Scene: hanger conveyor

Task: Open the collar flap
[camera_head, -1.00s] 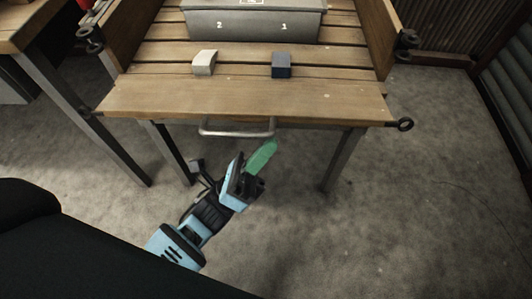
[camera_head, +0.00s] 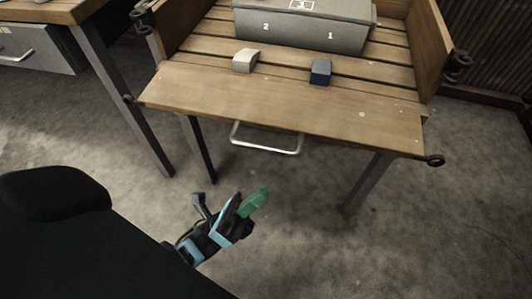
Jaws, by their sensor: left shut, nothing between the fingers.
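A wide wooden board (camera_head: 285,108) lies flat along the front of the slatted wooden stand, level with it; it looks like the collar's flap folded down. A metal bar handle (camera_head: 267,152) hangs below its front edge. Upright wooden collar walls stand at the left (camera_head: 178,22) and right (camera_head: 428,45). My left gripper (camera_head: 257,200), with green fingers, is shut and empty. It is below and in front of the handle in the picture, apart from it. My right gripper is out of view.
A grey box (camera_head: 302,35) marked 2 and 1 sits on the slats. A white block (camera_head: 245,60) and a dark blue block (camera_head: 321,72) are in front of it. Another table (camera_head: 60,12) stands at left. Black hinge fittings stick out at the corners. Bare floor surrounds the stand.

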